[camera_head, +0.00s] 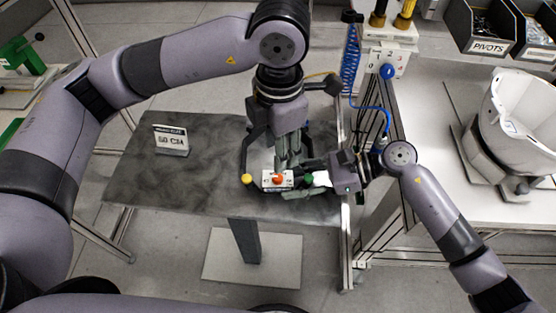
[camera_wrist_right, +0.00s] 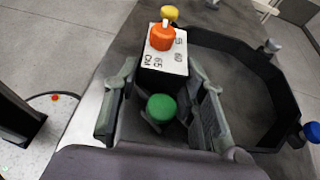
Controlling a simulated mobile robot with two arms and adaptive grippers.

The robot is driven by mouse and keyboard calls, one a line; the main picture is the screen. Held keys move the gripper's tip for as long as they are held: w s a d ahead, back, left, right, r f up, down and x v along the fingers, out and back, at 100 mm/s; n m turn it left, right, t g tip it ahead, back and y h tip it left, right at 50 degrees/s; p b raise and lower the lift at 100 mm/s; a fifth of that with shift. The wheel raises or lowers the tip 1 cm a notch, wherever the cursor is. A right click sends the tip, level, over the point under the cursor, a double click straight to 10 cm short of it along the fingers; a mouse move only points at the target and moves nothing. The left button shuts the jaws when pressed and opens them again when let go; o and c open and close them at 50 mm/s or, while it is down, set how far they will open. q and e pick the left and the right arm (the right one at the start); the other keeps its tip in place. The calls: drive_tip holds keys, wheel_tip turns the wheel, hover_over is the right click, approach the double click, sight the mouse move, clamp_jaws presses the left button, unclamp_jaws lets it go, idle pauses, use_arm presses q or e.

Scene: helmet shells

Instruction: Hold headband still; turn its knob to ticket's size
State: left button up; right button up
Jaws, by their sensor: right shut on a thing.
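The black headband (camera_wrist_right: 265,75) lies on the dark table, with coloured caps around it. Its white scale plate (camera_wrist_right: 175,58) has small numbers and an orange knob (camera_wrist_right: 162,38), also seen in the head view (camera_head: 278,180). My right gripper (camera_wrist_right: 163,112) comes in from the right, shut on the headband at the dark housing below the plate; a green cap (camera_wrist_right: 161,107) shows between its fingers. My left gripper (camera_head: 288,158) points down above the headband, behind the knob; its finger gap is unclear. The ticket (camera_head: 171,140) stands at left; its blurred print looks like 60 CM.
The dark table (camera_head: 130,185) is clear around the ticket and at its front left. A blue coiled hose (camera_head: 351,62) hangs behind at right. A side bench (camera_head: 425,100) carries a white helmet shell (camera_head: 515,110), with pivot bins (camera_head: 487,45) behind it.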

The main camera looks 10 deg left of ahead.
use_arm(q)
drive_tip(key=shift+r, duration=1.55)
use_arm(e)
drive_tip(key=shift+f, duration=0.1)
drive_tip(key=o, duration=1.3)
drive_tip(key=shift+c, duration=0.2)
drive_tip(key=shift+d, duration=0.1)
